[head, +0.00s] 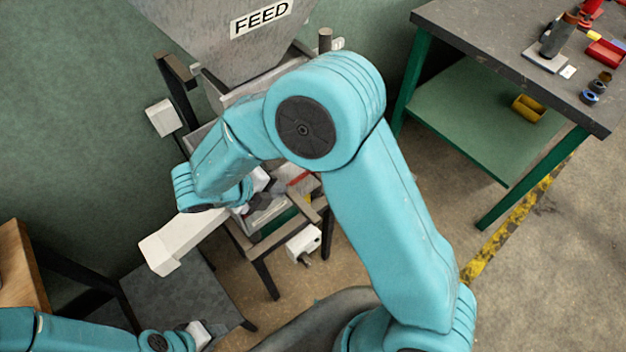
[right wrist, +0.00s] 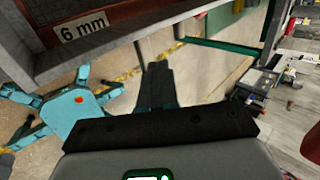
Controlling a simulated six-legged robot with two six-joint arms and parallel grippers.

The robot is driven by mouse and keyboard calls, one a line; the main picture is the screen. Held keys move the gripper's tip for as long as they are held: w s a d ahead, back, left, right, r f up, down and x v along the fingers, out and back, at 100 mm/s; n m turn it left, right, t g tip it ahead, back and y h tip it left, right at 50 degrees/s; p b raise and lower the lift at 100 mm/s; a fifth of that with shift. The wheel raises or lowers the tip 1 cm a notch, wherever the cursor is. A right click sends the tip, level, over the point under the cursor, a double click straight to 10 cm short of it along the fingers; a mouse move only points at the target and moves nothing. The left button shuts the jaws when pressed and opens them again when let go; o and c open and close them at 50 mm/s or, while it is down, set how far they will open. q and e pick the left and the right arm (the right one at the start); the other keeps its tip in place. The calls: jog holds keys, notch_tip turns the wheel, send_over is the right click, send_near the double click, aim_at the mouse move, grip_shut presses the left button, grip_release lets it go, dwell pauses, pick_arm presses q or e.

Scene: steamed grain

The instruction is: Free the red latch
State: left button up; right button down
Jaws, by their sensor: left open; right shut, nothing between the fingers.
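A small red piece (head: 299,179), which may be the red latch, shows on the machine beneath the hopper in the head view. It is partly hidden by my right arm, and I cannot tell its exact shape. My right gripper (head: 266,201) is beside the machine frame, just left of the red piece; whether they touch cannot be seen. In the right wrist view its dark fingers (right wrist: 157,85) are together with nothing between them. The latch is not clearly visible there. My left gripper (head: 203,333) is low at the bottom left, open and away from the machine.
The grey hopper marked FEED (head: 258,45) stands above the machine. A white chute (head: 180,243) juts out left. A frame with a "6 mm" label (right wrist: 83,26) is close to my right gripper. A workbench (head: 480,40) with tools stands right; open floor lies before it.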

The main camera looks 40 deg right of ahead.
aim_at(299, 196)
jog(key=x, duration=0.8)
jog(key=shift+d+f, duration=0.25)
jog(key=shift+f, duration=0.1)
jog(key=d, duration=0.2)
jog(key=d+f, duration=0.1)
jog(key=d, duration=0.1)
jog(key=shift+w+p, duration=0.15)
jog(key=shift+p, duration=0.25)
jog(key=shift+f+h+b, duration=0.1)
jog(key=shift+h+b, duration=0.2)
jog(key=shift+b, duration=0.05)
